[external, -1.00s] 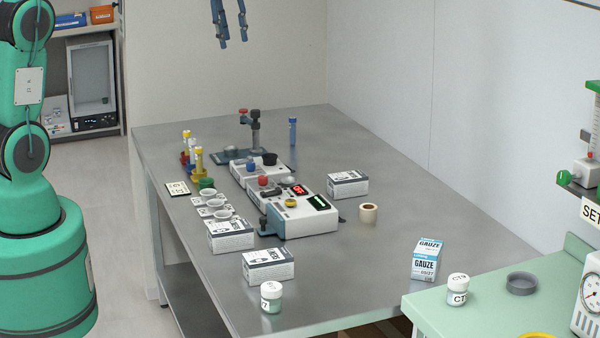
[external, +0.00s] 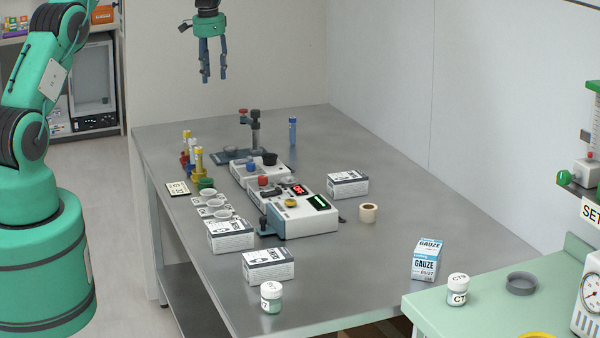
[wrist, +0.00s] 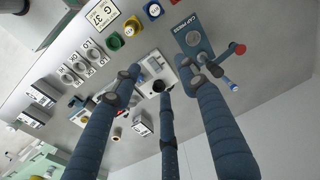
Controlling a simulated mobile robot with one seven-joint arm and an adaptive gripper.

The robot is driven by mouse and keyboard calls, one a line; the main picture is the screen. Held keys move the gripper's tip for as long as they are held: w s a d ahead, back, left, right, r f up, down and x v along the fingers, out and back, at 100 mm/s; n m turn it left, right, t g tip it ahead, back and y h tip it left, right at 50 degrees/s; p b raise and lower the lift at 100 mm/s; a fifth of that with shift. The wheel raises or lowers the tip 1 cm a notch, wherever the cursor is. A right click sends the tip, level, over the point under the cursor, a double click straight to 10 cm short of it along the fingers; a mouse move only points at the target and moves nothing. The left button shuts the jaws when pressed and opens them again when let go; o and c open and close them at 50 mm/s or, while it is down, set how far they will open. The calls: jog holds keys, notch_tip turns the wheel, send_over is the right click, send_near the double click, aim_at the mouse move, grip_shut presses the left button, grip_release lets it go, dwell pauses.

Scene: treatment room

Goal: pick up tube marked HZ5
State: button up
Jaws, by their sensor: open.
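A separate blue tube (external: 293,131) stands upright near the table's back edge; a blue tube also shows in the wrist view (wrist: 230,84). No HZ5 marking is legible, so I cannot tell which tube bears it. My gripper (external: 214,78) is open and empty, high above the far left part of the table. In the wrist view its spread fingers (wrist: 165,78) hang over the devices, touching nothing.
A cap press (external: 240,152) with a raised post stands near the tubes. A device with a lit display (external: 305,215), small cups (external: 222,212), boxes (external: 268,265), a tape roll (external: 368,212) and a jar (external: 271,298) occupy the table. Its right side is mostly clear.

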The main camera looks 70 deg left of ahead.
jog(key=p, duration=0.1)
send_near(186, 131)
jog(key=shift+w+a+g+h, duration=0.2)
jog(key=shift+w+g+h, duration=0.05)
jog(key=shift+g+h, duration=0.05)
jog(key=shift+f, duration=4.25)
jog(key=shift+f, duration=0.1)
jog(key=shift+f, duration=2.5)
jog(key=c, duration=1)
